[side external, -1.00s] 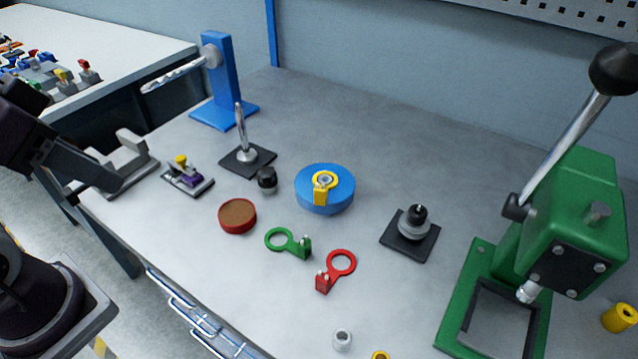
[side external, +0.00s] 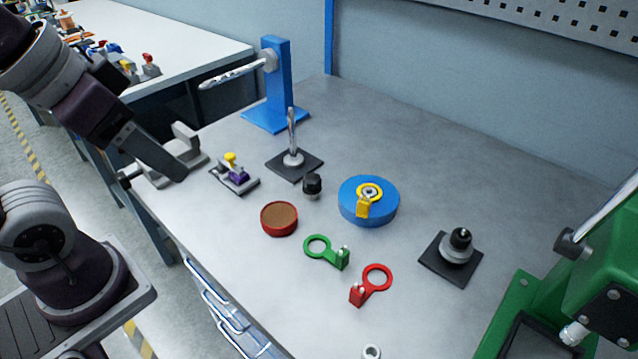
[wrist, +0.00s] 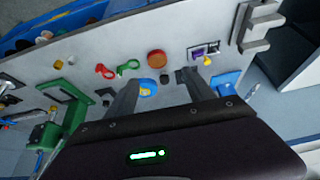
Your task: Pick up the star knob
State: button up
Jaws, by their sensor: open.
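A small black knob (side external: 312,183) on a grey stem, which looks like the star knob, stands on the grey bench. It is left of the blue disc (side external: 368,203) and behind the red-rimmed round pad (side external: 279,219). In the wrist view a small dark shape between the fingertips appears to be this knob (wrist: 164,78). My gripper (wrist: 158,78) is open and nothing is held between its fingers. In the side view my arm stays at the left, its dark end near the grey bracket, well apart from the knob.
A metal post on a black plate (side external: 294,164) and a purple clamp (side external: 235,178) stand near the knob. A green ring piece (side external: 326,250), a red ring piece (side external: 372,284) and a black-topped fixture (side external: 456,249) lie further right. A blue stand (side external: 276,85) rises behind.

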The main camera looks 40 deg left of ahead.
jog(key=w+m+g, duration=0.1)
jog(key=w+g, duration=0.1)
jog(key=w, duration=0.7)
jog(key=m+g, duration=0.3)
send_over(312, 177)
jog(key=s, duration=0.1)
notch_tip(312, 177, down, 13)
jog(key=shift+f, duration=0.15)
jog(key=f, duration=0.5)
jog(key=w+f, duration=0.1)
jog(key=f, duration=0.2)
grip_shut()
